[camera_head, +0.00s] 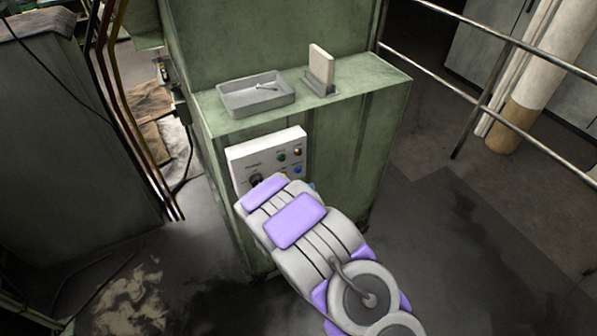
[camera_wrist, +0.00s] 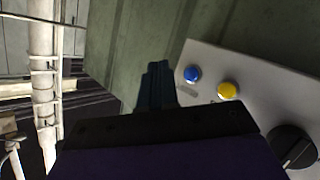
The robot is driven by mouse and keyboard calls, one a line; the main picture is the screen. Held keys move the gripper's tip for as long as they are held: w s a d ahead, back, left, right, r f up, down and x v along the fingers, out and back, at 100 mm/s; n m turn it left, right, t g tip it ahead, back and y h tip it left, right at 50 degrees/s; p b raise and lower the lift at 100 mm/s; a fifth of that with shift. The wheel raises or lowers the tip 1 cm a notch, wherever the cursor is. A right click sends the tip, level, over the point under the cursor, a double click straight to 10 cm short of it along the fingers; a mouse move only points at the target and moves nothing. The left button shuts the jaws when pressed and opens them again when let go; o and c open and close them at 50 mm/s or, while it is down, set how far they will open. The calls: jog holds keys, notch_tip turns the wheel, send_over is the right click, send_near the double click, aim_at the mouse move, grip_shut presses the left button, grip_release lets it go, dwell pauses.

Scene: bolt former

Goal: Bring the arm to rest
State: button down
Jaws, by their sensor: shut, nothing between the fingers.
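My gripper (camera_wrist: 157,84) shows in the wrist view as dark fingers held together, with nothing between them. It is close to a pale control panel, apart from the blue button as far as I can tell. In the wrist view the panel (camera_wrist: 222,68) carries a blue button (camera_wrist: 192,74), a yellow button (camera_wrist: 228,90) and a black rotary knob (camera_wrist: 293,146).
The green machine (camera_head: 345,150) bears the panel. On its ledge are a grey tray (camera_head: 240,110) with a small metal piece in it and a pale block (camera_head: 320,64) upright in a grey holder. A metal railing (camera_head: 495,62) runs at the right. Floor at the lower right is clear.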

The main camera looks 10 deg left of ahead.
dwell(0.7)
jog(key=s+d+r+m+g+y+b, duration=0.1)
jog(key=s+d+r+g, duration=0.3)
jog(key=s+r, duration=0.25)
jog(key=s+d+r+m+g+y, duration=0.1)
jog(key=s+d+r+m+g, duration=0.1)
jog(key=s+d+r+g, duration=0.6)
jog(key=s+d+r, duration=0.1)
jog(key=s, duration=0.8)
jog(key=s+d+r+g, duration=0.2)
jog(key=s+d+r, duration=0.1)
jog(key=s, duration=0.9)
jog(key=s+d+r+g, duration=0.2)
jog(key=s+d+r, duration=0.1)
jog(key=s, duration=0.9)
jog(key=shift+r+m+b, duration=0.3)
jog(key=shift+r+b, duration=0.15)
jog(key=shift+r, duration=0.25)
jog(key=shift+a, duration=0.1)
